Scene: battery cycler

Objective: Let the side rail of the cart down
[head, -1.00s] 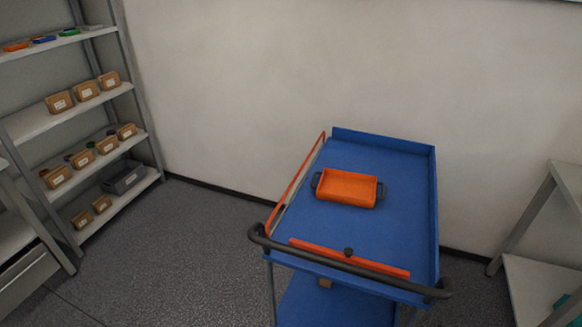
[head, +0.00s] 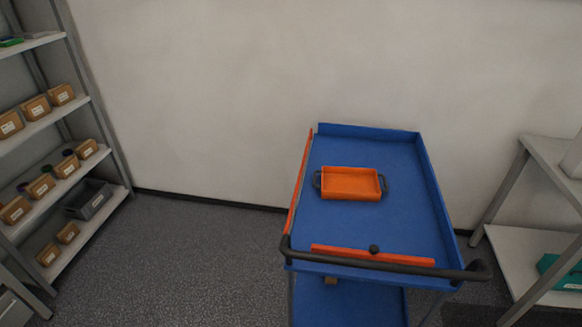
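The blue cart (head: 400,165) stands against the back wall, right of the middle of the head view. Its orange side rail (head: 299,185) runs along the left edge of the top deck. At this angle I cannot tell for sure whether the rail is up or down. An orange bar with a dark knob (head: 374,250) lies across the near end, beside the dark push handle (head: 390,268). An orange tray (head: 350,184) with dark handles sits on the deck. Neither of my grippers is in view.
A grey shelf unit (head: 92,107) with several cardboard bins stands at the left. A grey bench (head: 541,240) with a teal box (head: 560,272) on its lower shelf stands at the right. The floor (head: 190,255) left of the cart is clear.

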